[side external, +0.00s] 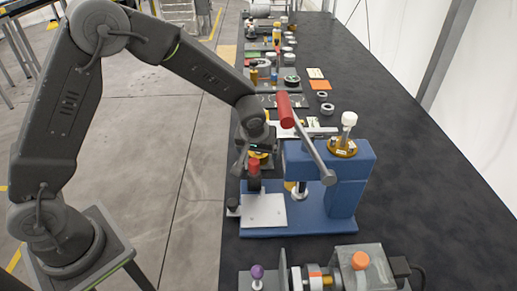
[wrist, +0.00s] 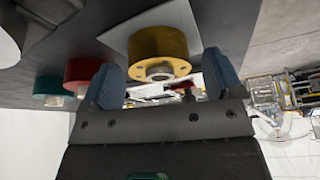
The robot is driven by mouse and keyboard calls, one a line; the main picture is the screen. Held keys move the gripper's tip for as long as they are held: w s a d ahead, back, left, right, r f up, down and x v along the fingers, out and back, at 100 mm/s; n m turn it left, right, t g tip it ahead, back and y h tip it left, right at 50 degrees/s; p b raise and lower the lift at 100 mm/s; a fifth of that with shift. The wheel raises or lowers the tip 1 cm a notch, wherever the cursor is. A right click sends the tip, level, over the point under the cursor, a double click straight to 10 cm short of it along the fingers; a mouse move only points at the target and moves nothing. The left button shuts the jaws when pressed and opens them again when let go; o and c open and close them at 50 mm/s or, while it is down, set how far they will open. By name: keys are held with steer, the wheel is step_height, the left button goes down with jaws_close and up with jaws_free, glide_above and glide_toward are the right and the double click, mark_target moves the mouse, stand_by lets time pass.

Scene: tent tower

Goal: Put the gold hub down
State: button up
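The gold hub (wrist: 158,46) is a short gold cylinder with a ring of holes and a silver centre boss. In the wrist view it stands in front of a pale plate (wrist: 195,36), between the blue fingertips of my gripper (wrist: 165,80). The fingers are spread wider than the hub, with a visible gap on the right side. In the side view my gripper (side external: 254,146) is low over the bench, with a bit of gold (side external: 258,155) showing just under it. The hub's contact with the surface is hard to make out.
A red hub (wrist: 84,75) and a teal hub (wrist: 48,86) stand to the left in the wrist view. A blue press (side external: 341,190) with a red-handled lever (side external: 286,110) stands close right of my gripper. The black bench (side external: 410,190) is clear at right.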

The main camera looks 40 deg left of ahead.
steer(key=shift+r, duration=0.15)
steer(key=v, duration=1.2)
steer(key=s+a+r+m, duration=0.2)
steer(key=s+a+r, duration=0.1)
steer(key=s+r, duration=0.55)
steer(key=s+a+m+t+h, duration=0.1)
steer(key=s+m+h, duration=0.1)
steer(key=s, duration=1.2)
steer(key=shift+s+a+m+t, duration=0.4)
steer(key=shift+m, duration=0.5)
steer(key=shift+r, duration=0.15)
